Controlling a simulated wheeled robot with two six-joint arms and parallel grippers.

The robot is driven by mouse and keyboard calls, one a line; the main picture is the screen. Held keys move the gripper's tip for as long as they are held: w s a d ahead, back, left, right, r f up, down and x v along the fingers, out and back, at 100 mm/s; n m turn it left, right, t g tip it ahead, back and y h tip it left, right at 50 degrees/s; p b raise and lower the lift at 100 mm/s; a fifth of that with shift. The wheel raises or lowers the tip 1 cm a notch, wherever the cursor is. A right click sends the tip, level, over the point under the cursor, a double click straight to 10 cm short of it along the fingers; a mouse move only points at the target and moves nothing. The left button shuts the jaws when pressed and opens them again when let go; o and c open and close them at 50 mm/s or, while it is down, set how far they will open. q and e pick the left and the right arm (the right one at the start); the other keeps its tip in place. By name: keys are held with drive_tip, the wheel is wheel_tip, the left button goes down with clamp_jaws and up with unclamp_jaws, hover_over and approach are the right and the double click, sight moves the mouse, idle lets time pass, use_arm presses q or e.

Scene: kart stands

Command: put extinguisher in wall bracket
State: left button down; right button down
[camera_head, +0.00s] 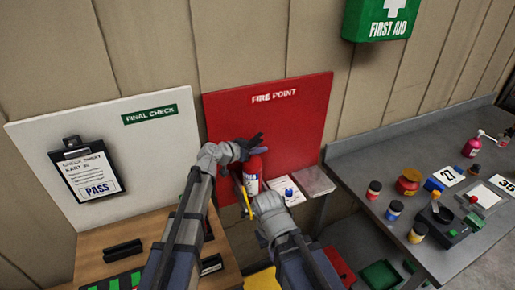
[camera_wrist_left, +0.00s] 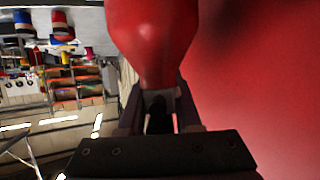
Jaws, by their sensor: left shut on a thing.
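The red extinguisher (camera_head: 254,168) is upright in front of the red FIRE POINT board (camera_head: 300,125), near its lower left part. My left gripper (camera_head: 252,148) is shut on its upper part. In the left wrist view, the extinguisher's red body (camera_wrist_left: 150,35) fills the top middle, with the left gripper's fingers (camera_wrist_left: 158,108) at its narrow end. My right gripper (camera_head: 243,190) is beside the extinguisher's lower part, by a yellow piece; its jaws are unclear. The wall bracket cannot be made out; the extinguisher and my grippers cover that area.
A white FINAL CHECK board (camera_head: 150,150) with a clipboard (camera_head: 87,170) stands left of the red board. A wooden table (camera_head: 95,240) is below it. A grey bench (camera_head: 370,160) with jars and number cards is at right. A green first-aid box (camera_head: 380,18) hangs above.

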use_arm(q)
drive_tip(key=shift+f, duration=0.1)
drive_tip(key=c, duration=0.6)
unclamp_jaws()
drive_tip(key=shift+s+a+r, duration=0.15)
drive_tip(key=shift+s+r, duration=0.1)
drive_tip(key=shift+r, duration=0.05)
drive_tip(key=p+v, duration=0.4)
drive_tip(key=v, duration=0.7)
drive_tip(key=shift+a+p, duration=0.2)
drive_tip(key=shift+p, duration=0.1)
drive_tip(key=shift+s, duration=0.1)
